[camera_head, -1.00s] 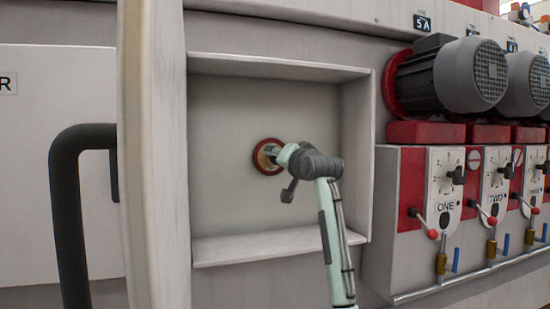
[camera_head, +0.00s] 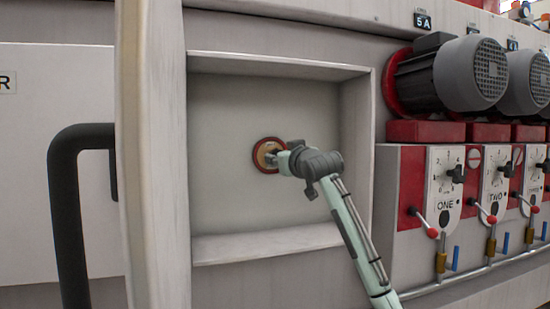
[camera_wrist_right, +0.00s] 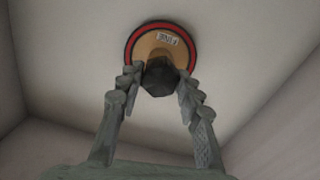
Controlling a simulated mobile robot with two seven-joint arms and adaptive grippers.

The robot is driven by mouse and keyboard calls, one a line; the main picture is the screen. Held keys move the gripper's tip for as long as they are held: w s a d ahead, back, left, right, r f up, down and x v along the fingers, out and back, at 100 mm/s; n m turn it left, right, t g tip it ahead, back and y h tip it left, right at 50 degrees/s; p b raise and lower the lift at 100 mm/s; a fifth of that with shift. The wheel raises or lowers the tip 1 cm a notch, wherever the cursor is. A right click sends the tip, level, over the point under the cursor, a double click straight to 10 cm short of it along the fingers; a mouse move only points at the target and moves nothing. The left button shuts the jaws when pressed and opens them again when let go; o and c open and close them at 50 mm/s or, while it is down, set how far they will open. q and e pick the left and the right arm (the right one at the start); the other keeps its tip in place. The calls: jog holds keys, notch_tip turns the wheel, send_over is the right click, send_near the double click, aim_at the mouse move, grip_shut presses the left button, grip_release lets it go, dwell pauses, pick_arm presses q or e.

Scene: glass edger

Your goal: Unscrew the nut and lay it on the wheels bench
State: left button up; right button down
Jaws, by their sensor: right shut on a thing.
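A round wheel (camera_head: 258,148) with a red rim and a tan centre sits on the back wall of a recessed bay; it also shows in the right wrist view (camera_wrist_right: 134,45), with a "FINE" label. A dark hexagonal nut (camera_wrist_right: 160,80) is at the wheel's centre. My right gripper (camera_wrist_right: 159,74) is shut on the nut, one finger on each side; in the head view the gripper (camera_head: 273,158) covers the nut. My left gripper is not in view. I see no wheels bench.
The bay's walls and ledge (camera_head: 265,244) surround my right gripper. A thick pale door edge (camera_head: 152,160) and a black handle (camera_head: 65,200) stand to the left. Motors (camera_head: 470,75) and lever panels (camera_head: 445,190) project on the right.

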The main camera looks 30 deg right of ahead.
jog(key=n, duration=1.8)
jog(key=shift+a+n, duration=0.1)
jog(key=shift+n, duration=0.3)
jog(key=c, duration=1.2)
grip_release()
jog(key=shift+o, duration=0.2)
